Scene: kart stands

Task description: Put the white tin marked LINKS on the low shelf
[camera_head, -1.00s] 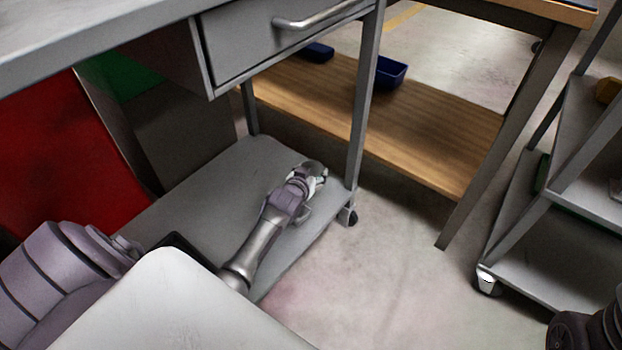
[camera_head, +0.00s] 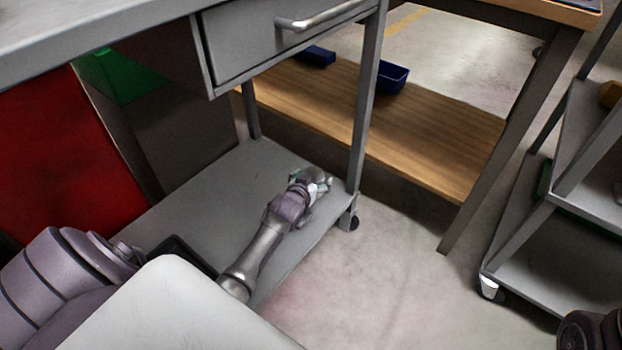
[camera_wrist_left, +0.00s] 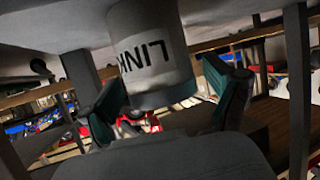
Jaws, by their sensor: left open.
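My left gripper (camera_head: 318,185) is over the right end of the grey low shelf (camera_head: 225,195), close to the front right post. It also shows in the left wrist view (camera_wrist_left: 168,98), with its dark green-padded fingers spread apart. The white tin (camera_wrist_left: 150,55) stands out in that view, with the black letters "LINK" readable and a grey band at its end. It lies in front of and between the open fingers; I cannot tell whether they touch it. In the head view the tin is too small and covered by the gripper to make out clearly.
A drawer (camera_head: 285,35) with a bar handle hangs above the shelf. A post (camera_head: 366,95) stands close to my gripper. A wooden lower shelf (camera_head: 430,135) holds blue bins (camera_head: 391,78) behind. A grey cart (camera_head: 545,255) stands at the right. The floor between is clear.

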